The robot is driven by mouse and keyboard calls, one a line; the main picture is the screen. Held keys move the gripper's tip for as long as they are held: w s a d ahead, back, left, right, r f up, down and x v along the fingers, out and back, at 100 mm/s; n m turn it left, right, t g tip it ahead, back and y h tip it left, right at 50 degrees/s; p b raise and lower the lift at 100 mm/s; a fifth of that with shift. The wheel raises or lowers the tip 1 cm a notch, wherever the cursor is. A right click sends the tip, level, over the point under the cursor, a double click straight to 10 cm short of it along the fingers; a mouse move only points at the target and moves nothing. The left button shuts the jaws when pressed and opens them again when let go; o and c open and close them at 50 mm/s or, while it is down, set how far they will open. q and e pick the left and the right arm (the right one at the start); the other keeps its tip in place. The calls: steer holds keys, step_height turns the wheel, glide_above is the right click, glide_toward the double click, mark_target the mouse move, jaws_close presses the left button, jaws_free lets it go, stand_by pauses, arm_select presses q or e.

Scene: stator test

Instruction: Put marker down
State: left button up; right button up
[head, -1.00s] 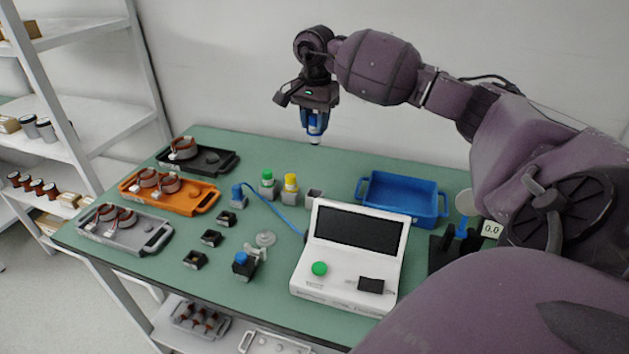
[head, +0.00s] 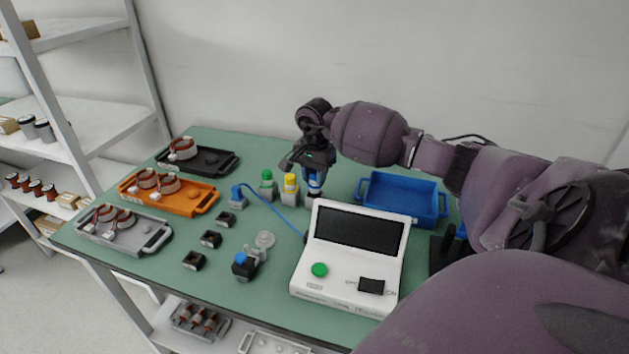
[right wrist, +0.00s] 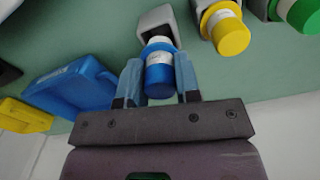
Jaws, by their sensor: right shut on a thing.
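My right gripper (head: 314,182) is shut on the blue marker (right wrist: 160,72), which is upright with its blue cap toward the palm. In the right wrist view, the two light-blue fingers of this gripper (right wrist: 158,76) stand on either side of the marker. The marker's far end is at a grey holder (right wrist: 154,20), which also shows below the gripper in the head view (head: 312,201). I cannot tell how deep the marker sits in it. A yellow marker (head: 291,181) and a green marker (head: 267,178) stand in grey holders to the left. My left gripper is not in view.
A white device with a dark screen (head: 359,230) and green button stands just in front of the gripper. An empty blue tray (head: 444,205) is to the right. Black (head: 222,160), orange (head: 202,196) and grey (head: 152,238) trays with parts lie at left.

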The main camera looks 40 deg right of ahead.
steer(key=shift+f, duration=1.15)
steer(key=shift+f+b, duration=0.3)
steer(key=shift+f, duration=0.05)
steer(key=shift+f, duration=0.1)
steer(key=o, duration=0.9)
